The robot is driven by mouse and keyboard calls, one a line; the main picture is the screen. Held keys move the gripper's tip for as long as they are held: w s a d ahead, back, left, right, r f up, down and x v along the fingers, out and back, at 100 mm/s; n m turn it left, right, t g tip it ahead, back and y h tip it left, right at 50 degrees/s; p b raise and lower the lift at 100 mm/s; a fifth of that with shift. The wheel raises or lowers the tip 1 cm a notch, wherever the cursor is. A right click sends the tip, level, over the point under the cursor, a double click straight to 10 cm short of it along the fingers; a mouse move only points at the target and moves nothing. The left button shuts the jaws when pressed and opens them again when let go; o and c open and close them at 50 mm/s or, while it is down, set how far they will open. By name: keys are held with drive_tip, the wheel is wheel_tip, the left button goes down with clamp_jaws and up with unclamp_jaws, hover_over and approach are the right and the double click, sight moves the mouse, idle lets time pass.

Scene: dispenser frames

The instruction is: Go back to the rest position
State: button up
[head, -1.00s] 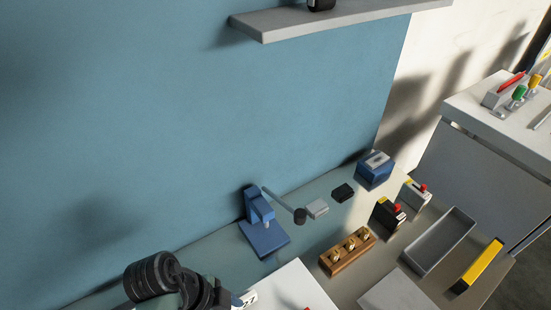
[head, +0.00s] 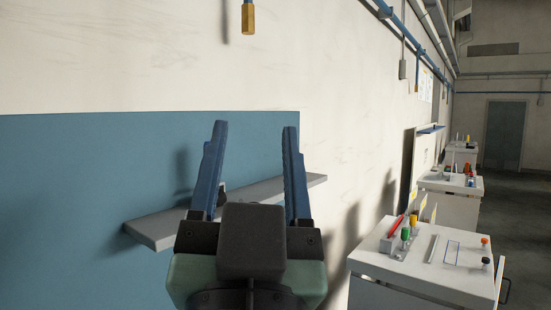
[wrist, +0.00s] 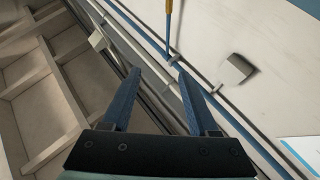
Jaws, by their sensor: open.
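My gripper (head: 252,130) stands upright in the middle of the head view, with its two blue fingers pointing up and well apart. It is open and nothing is between the fingers. In the head view it is in front of the blue wall panel and the grey shelf. In the wrist view my gripper (wrist: 158,72) is also open and empty, facing the upper wall and the ceiling beams.
A grey wall shelf (head: 160,231) is behind my gripper. A brass-coloured hanging fitting (head: 248,18) is above it. A white cabinet (head: 400,290) with a red tool (head: 396,226) and other small items stands at the right. More white cabinets (head: 452,205) stand farther back.

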drive_tip(key=s+d+r+n+t, duration=0.1)
drive_tip(key=s+r+t, duration=0.1)
drive_tip(key=s+r, duration=0.2)
drive_tip(key=shift+s+d+r+h, duration=0.2)
drive_tip(key=shift+s+d+h, duration=0.1)
drive_tip(key=shift+d+h, duration=0.1)
